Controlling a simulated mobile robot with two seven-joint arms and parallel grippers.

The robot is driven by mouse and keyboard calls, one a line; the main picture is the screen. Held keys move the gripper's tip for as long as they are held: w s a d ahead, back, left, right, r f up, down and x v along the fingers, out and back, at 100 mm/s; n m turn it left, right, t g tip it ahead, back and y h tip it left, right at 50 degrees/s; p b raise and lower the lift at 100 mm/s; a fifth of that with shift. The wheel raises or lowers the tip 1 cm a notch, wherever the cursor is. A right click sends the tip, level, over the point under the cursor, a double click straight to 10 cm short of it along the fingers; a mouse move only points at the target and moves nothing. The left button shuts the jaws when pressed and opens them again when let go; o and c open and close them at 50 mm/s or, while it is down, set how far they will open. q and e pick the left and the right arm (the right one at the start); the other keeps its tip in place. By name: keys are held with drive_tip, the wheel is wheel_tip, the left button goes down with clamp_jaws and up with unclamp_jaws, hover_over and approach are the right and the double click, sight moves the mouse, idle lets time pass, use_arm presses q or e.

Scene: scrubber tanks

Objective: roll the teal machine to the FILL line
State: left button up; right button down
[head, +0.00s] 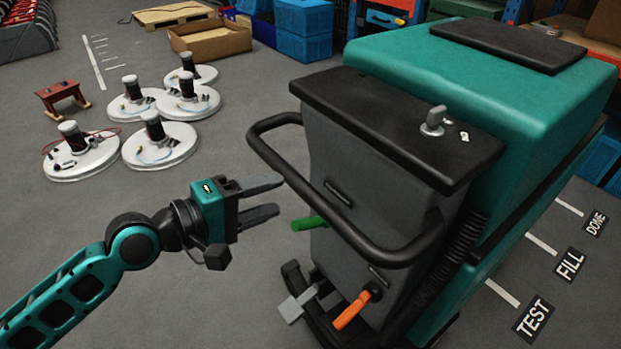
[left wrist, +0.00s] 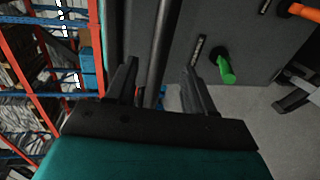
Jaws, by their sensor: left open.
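The teal machine (head: 480,95) stands at the right with its dark grey rear panel (head: 350,170) facing me. A black loop handle (head: 385,250) sticks out from that panel. My left gripper (head: 277,196) is open and empty, its fingers pointing at the handle's left part. In the left wrist view a dark bar (left wrist: 156,50) shows between the two fingers; I cannot tell whether they touch it. The white FILL line (head: 541,243) lies on the floor right of the machine, between the TEST line (head: 502,292) and the DONE line (head: 569,207). My right gripper is not in view.
A green lever (head: 308,223), an orange lever (head: 352,310) and a grey pedal (head: 297,305) stick out low on the machine. Several white round pads (head: 160,150) and a small red stool (head: 62,96) stand at the left. Blue crates (head: 303,30) are behind. The floor at lower left is clear.

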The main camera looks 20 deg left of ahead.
use_arm(q)
drive_tip(key=x, duration=0.9)
drive_tip(key=shift+w, duration=0.1)
clamp_jaws()
drive_tip(key=shift+f, duration=0.1)
idle(0.4)
